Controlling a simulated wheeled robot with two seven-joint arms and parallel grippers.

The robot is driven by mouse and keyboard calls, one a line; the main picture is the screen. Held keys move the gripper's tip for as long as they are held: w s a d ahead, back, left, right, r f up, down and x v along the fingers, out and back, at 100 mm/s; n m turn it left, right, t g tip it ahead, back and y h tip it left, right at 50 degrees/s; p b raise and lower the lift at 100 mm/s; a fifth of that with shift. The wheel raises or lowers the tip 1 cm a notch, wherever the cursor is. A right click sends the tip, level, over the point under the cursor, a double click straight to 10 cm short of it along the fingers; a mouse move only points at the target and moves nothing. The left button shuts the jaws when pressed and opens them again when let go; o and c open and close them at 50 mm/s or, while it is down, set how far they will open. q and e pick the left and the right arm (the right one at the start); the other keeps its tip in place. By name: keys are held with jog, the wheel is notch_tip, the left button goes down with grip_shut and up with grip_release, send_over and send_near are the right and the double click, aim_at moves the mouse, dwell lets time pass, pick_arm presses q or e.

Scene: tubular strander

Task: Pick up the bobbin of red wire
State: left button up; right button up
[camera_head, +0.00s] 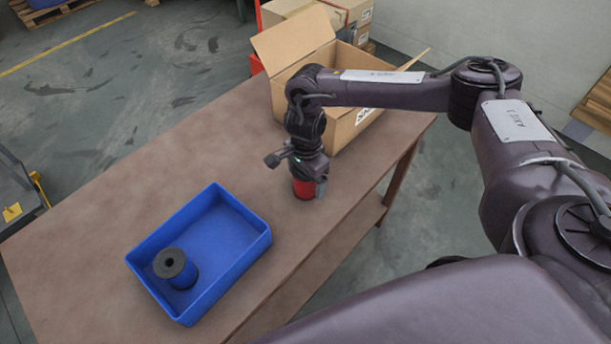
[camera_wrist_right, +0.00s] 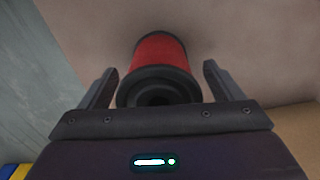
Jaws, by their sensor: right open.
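The bobbin of red wire (camera_head: 303,189) stands on the brown table, below my right gripper (camera_head: 307,180), which hides its upper part in the head view. In the right wrist view the bobbin (camera_wrist_right: 160,62) shows its red winding between dark flanges. It lies between the two spread fingers of my right gripper (camera_wrist_right: 160,88), with a gap on each side. The right gripper is open and holds nothing. My left gripper is not in view.
A blue tray (camera_head: 262,243) on the table holds a bobbin of blue wire (camera_head: 182,274). An open cardboard box (camera_head: 345,130) stands close behind the right gripper. The table (camera_head: 130,205) is clear at the left. The table's right edge is near the red bobbin.

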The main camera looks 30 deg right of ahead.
jog(key=shift+f, duration=0.25)
jog(key=c, duration=1.3)
jog(key=shift+r, duration=0.1)
